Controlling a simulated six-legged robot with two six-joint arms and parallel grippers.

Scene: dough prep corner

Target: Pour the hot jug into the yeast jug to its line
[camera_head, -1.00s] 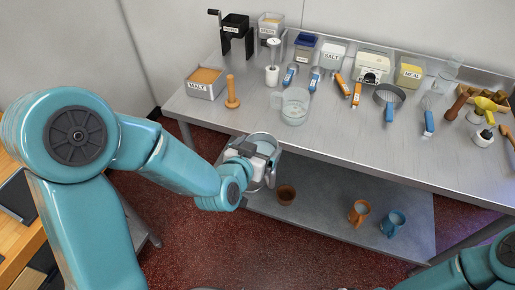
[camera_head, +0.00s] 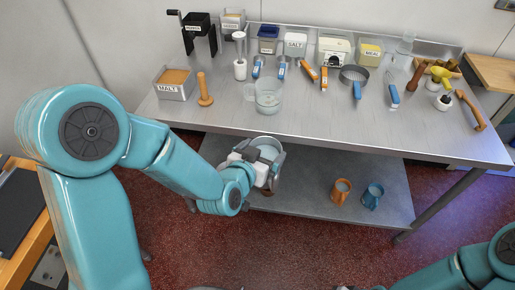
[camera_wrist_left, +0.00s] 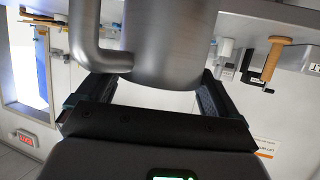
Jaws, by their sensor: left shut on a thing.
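The hot jug, a grey steel jug (camera_head: 268,147), is in my left gripper (camera_head: 264,168), in front of the table's front edge. In the left wrist view its wall (camera_wrist_left: 170,45) and curved handle fill the top middle, between the two dark fingers of the gripper (camera_wrist_left: 150,92). It looks roughly upright; its contents are not clear. The yeast jug, a clear jug (camera_head: 268,97) with a handle on its left, stands on the table near the front edge, just beyond the held jug. I cannot make out its line. My right gripper is out of view; only that arm shows at the lower right.
The steel table (camera_head: 310,125) has clear room right of the clear jug. An orange mug (camera_head: 340,194) and a blue mug (camera_head: 372,198) stand on the lower shelf.

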